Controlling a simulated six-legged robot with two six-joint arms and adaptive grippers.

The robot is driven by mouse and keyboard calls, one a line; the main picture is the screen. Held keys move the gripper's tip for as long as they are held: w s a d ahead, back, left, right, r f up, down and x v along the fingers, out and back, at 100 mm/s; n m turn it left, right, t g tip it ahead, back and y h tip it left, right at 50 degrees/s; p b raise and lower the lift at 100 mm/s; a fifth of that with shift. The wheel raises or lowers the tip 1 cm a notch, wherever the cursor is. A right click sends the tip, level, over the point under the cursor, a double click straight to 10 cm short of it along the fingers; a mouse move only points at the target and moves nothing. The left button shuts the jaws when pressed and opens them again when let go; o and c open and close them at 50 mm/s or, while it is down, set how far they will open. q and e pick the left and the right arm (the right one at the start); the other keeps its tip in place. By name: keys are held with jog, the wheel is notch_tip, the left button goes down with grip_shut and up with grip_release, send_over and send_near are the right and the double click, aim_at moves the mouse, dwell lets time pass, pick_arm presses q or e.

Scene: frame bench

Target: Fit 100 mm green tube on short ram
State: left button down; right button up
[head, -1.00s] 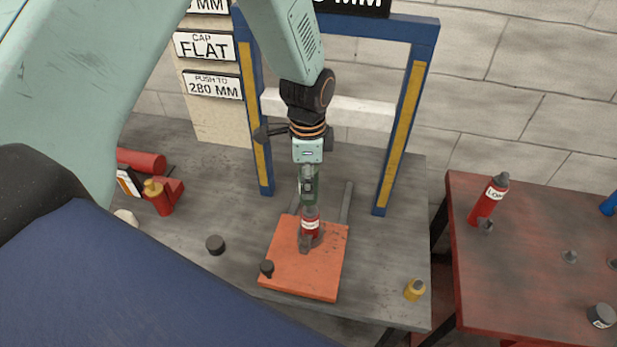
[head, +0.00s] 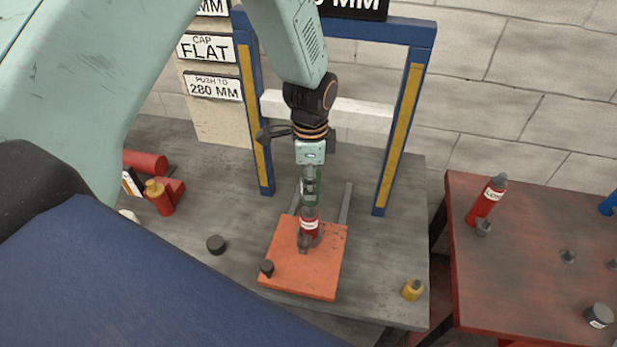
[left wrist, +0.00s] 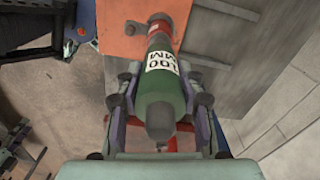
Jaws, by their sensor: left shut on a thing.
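My left gripper (head: 310,183) is shut on the green tube (head: 308,198), above the orange plate (head: 292,272). In the left wrist view the green tube (left wrist: 163,88) has a white 100 MM label and a grey end piece, and lies between the two fingers of my left gripper (left wrist: 160,100). The short red ram (head: 309,226) with a white label stands on the plate, directly below the tube. It also shows in the left wrist view (left wrist: 158,29), in line with the tube. I cannot tell whether the tube touches it or sits on it. My right gripper is not seen.
A blue frame (head: 405,125) with yellow strips stands around the work spot. A dark cap (head: 215,244), a yellow bottle-like piece (head: 412,289) and red parts (head: 147,162) lie on the grey bench. A red table (head: 545,265) at right holds a tall red tube (head: 486,202).

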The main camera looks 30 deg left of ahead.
pick_arm(q)
jog(key=shift+a, duration=0.1)
jog(key=shift+f, duration=0.35)
jog(key=shift+f+b, duration=0.35)
jog(key=shift+f+b, duration=0.6)
jog(key=shift+f, duration=0.6)
jog(key=c, duration=0.8)
grip_release()
jog(key=shift+o, duration=0.2)
notch_tip(320, 180, up, 12)
jog(key=shift+f, duration=0.1)
dwell(0.4)
